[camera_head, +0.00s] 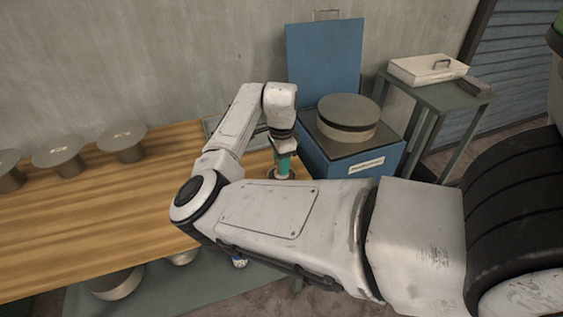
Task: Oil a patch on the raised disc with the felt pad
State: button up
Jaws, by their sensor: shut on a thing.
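The raised disc (348,109) is a dark, flat round top on a paler drum. It stands on a blue box with an upright blue back panel. My gripper (284,148) points down to the left of this box, apart from the disc. It is shut on a small teal-green piece (283,166), which seems to be the felt pad's handle. The pad's felt face cannot be made out. A round dark-rimmed dish or ring (283,174) shows around the lower end of the green piece; I cannot tell whether they touch.
A wooden table (90,230) fills the left, with several grey disc-topped stands (122,134) along its back. A grey side table (440,95) at right bears a pale case (428,69) and a small dark block (474,87). My arm crosses the foreground.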

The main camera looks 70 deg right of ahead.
jog(key=shift+f, duration=0.6)
dwell(1.7)
jog(key=shift+r+p, duration=3.15)
jog(key=shift+r, duration=0.5)
